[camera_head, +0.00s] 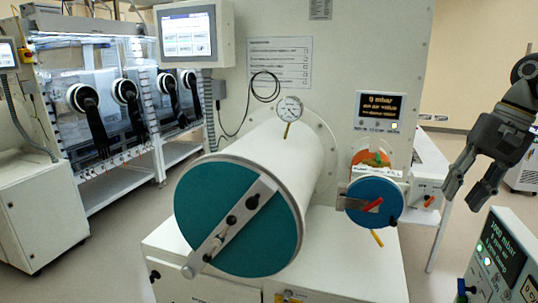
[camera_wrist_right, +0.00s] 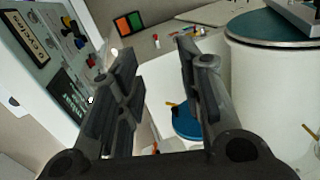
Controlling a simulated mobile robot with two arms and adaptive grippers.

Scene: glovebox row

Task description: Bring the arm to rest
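My right gripper (camera_head: 463,199) hangs in the air at the right side of the head view, its dark fingers pointing down and left. The fingers are apart, and nothing is between them. In the right wrist view the right gripper (camera_wrist_right: 158,80) also shows two separated fingers with an empty gap. It is apart from the small blue-capped chamber (camera_head: 374,201), which stands to its left. My left gripper does not show in either view.
A large white cylinder with a teal door (camera_head: 238,219) fills the middle. A control box (camera_head: 505,258) reading 1000 mbar stands below right of my right gripper. A gauge (camera_head: 289,108) tops the cylinder. Gloveboxes (camera_head: 95,100) line the left. Open floor (camera_head: 455,262) shows between chamber bench and control box.

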